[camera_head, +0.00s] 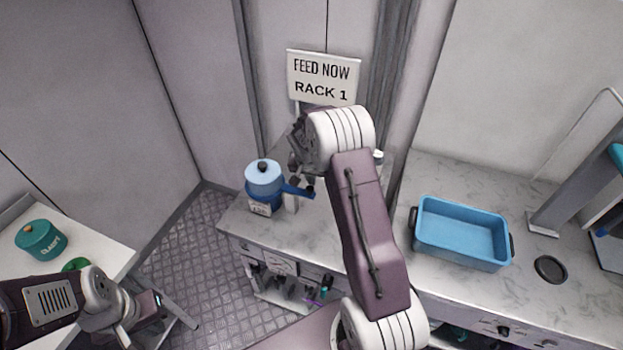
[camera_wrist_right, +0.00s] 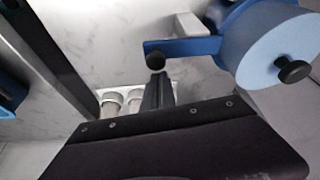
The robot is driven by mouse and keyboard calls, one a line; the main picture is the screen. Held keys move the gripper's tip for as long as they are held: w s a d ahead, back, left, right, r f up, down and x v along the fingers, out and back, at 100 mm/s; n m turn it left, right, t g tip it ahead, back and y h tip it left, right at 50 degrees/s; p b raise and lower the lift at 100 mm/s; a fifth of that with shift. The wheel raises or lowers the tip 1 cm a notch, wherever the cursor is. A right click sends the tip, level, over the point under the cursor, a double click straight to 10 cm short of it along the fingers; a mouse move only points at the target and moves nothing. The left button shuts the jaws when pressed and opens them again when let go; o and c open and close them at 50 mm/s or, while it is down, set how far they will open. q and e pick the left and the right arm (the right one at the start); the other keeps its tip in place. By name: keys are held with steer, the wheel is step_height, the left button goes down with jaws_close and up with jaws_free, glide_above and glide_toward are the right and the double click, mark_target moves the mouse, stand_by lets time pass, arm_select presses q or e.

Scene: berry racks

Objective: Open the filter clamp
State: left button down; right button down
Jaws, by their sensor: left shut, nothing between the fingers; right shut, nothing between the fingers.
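The blue filter clamp (camera_head: 264,177) looks like a round housing with a light blue lid and black knob. It stands on the left end of the marble counter. Its blue lever (camera_head: 298,191) points right; in the right wrist view the lever (camera_wrist_right: 182,48) has a dark round tip. My right gripper (camera_head: 306,180) is shut and empty, close by the lever end. In the wrist view its fingertips (camera_wrist_right: 157,80) lie just below that dark tip; I cannot tell whether they touch. My left gripper (camera_head: 158,302) is shut and empty at the lower left, away from the clamp.
A "FEED NOW RACK 1" sign (camera_head: 323,78) stands behind the clamp. A blue tray (camera_head: 462,262) and a black disc (camera_head: 550,269) are on the right counter. A teal pot (camera_head: 40,240) is on the left table. White cylinders (camera_wrist_right: 112,105) stand near my right gripper.

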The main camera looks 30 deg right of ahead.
mark_target(309, 190)
steer(key=shift+s+a+m+b, duration=0.2)
steer(key=shift+m+b, duration=0.1)
steer(key=shift+b, duration=0.2)
steer(key=shift+s+a+f+m+b, duration=0.25)
steer(key=shift+m+b, duration=0.45)
steer(key=shift+b, duration=0.45)
steer(key=shift+s+a+m+g+h+b, duration=0.35)
steer(key=shift+m+b, duration=0.35)
steer(key=shift+b, duration=0.3)
steer(key=shift+s+a+m+g+b, duration=0.4)
steer(key=shift+m+b, duration=0.25)
steer(key=shift+m, duration=0.25)
steer(key=shift+s+a+r+m+g+h, duration=0.1)
steer(key=shift+a+r+m+g+h, duration=0.15)
steer(key=shift+a+m, duration=0.5)
steer(key=a+m+g+p, duration=0.1)
steer(key=m, duration=0.1)
steer(key=a+m+g+p, duration=0.1)
steer(key=a+m, duration=0.1)
steer(key=m, duration=0.1)
steer(key=a+m+p, duration=0.1)
steer(key=a+m, duration=0.1)
steer(key=m, duration=0.1)
steer(key=shift+g, duration=0.4)
